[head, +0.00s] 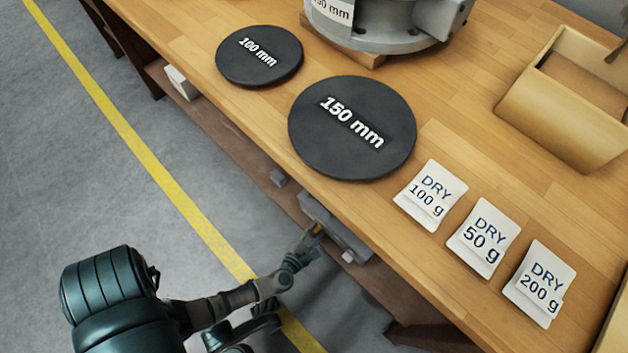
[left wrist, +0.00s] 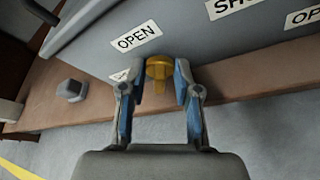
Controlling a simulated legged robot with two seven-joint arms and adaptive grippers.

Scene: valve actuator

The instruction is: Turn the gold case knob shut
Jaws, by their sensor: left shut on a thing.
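The gold case knob (left wrist: 159,72) sits on the front of a grey case (left wrist: 100,50) in the left wrist view. My left gripper (left wrist: 158,85) is shut on the knob, with a blue-padded finger on each side of it. An OPEN label (left wrist: 136,37) is left of and above the knob, and a partly cut-off label (left wrist: 236,6) starting with SH is to the upper right. In the head view, my left gripper (head: 308,240) is at the grey case (head: 338,230) below the table edge, and the knob is small there. My right gripper is not in view.
The wooden table (head: 235,110) holds two black discs marked 100 mm (head: 258,68) and 150 mm (head: 335,155), several DRY packets (head: 428,190), a wooden tray (head: 530,115) and a grey round metal part (head: 400,40). A grey bolt-like piece (left wrist: 72,90) is left of the gripper.

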